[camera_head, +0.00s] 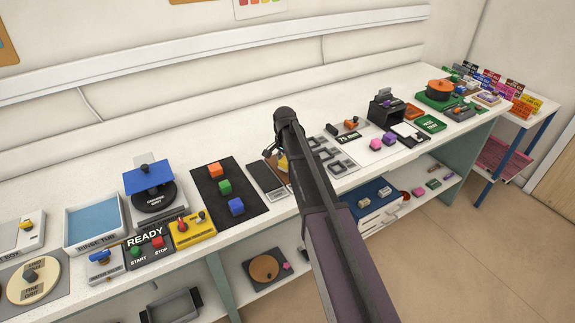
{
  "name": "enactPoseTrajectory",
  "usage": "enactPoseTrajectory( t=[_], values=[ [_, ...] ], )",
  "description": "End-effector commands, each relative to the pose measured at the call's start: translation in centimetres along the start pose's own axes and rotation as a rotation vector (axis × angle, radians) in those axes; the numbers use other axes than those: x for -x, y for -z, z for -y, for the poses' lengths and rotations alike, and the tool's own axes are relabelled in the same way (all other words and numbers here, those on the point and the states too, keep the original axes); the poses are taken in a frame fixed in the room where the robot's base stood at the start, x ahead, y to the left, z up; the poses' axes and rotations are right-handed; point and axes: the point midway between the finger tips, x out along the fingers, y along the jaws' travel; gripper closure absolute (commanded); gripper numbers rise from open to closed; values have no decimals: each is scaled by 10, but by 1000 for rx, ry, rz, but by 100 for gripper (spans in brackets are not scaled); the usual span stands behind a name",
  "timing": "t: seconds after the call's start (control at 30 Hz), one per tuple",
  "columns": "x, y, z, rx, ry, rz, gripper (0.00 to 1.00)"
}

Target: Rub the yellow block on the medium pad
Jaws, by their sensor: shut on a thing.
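My gripper (276,154) is over the middle of the bench, mostly hidden by my own arm. It is shut on the yellow block (282,163), of which only a small part shows beside the arm. The block is at a strip of pads with a dark grey pad (264,177) on its left and a brown pad (281,178) under or just behind the block. I cannot tell whether the block touches a pad. No pad label is readable, and part of the strip is hidden by my arm.
Left of the pads, a black mat (206,172) carries an orange block (214,170), a green block (224,187) and a blue block (236,206). A grey slotted tray (340,168) lies to the right. A yellow switch box (192,230) stands at the front edge.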

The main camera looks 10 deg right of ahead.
Motion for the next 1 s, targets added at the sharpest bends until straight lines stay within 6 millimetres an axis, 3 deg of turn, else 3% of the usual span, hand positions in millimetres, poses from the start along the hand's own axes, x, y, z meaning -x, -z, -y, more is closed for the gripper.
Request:
enactPoseTrajectory(
  t=[0.6, 1.0],
  values=[
    [0, 21, 49, 0, 0, 0, 85],
    [0, 26, 62, -2, 0, 0, 85]
  ],
)
